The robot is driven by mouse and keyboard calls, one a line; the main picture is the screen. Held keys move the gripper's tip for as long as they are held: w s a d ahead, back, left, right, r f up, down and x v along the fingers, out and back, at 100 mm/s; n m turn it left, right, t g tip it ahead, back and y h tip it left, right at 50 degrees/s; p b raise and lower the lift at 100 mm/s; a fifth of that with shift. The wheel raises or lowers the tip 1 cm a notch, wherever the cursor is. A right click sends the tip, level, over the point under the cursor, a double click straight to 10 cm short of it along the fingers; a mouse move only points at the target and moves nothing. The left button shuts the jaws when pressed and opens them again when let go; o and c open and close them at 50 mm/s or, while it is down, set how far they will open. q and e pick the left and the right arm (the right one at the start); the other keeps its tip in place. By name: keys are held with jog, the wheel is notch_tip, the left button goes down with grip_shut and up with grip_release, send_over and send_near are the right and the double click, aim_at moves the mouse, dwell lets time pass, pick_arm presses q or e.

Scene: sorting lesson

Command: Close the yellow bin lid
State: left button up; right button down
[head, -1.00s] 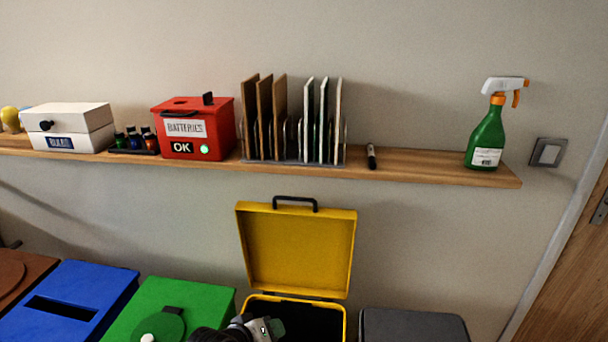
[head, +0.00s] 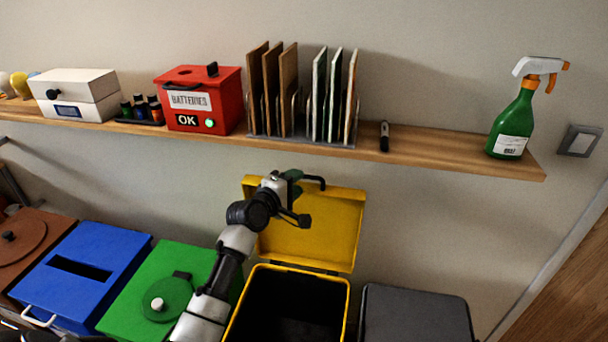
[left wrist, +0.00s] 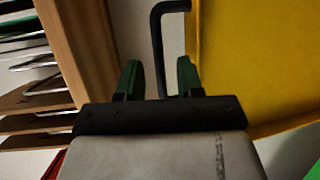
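The yellow bin (head: 347,310) stands open, its dark inside showing. Its yellow lid (head: 325,230) is raised, roughly upright at the back, and fills the right of the left wrist view (left wrist: 250,60). The lid's black handle (head: 317,180) is on its top edge, partly hidden by my left gripper. My left gripper (head: 294,182) is at the handle, its arm crossing in front of the lid. In the left wrist view the green fingers (left wrist: 160,70) are apart, with the handle bar (left wrist: 157,40) between them and gaps on both sides. My right gripper is not in view.
A wooden shelf (head: 430,152) runs close above and behind the lid, bearing upright boards in a rack (head: 300,142), a red battery box (head: 200,100) and a spray bottle (head: 515,125). A green bin (head: 130,310) and a grey bin (head: 415,315) flank the yellow one.

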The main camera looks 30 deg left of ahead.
pick_arm(q)
jog(key=shift+w+d+f, duration=0.1)
jog(key=shift+w+d, duration=0.05)
jog(key=shift+w, duration=0.85)
jog(key=shift+w+d+f, duration=0.1)
jog(key=shift+w+d, duration=0.05)
jog(key=shift+w, duration=0.85)
jog(key=shift+c, duration=0.2)
grip_shut()
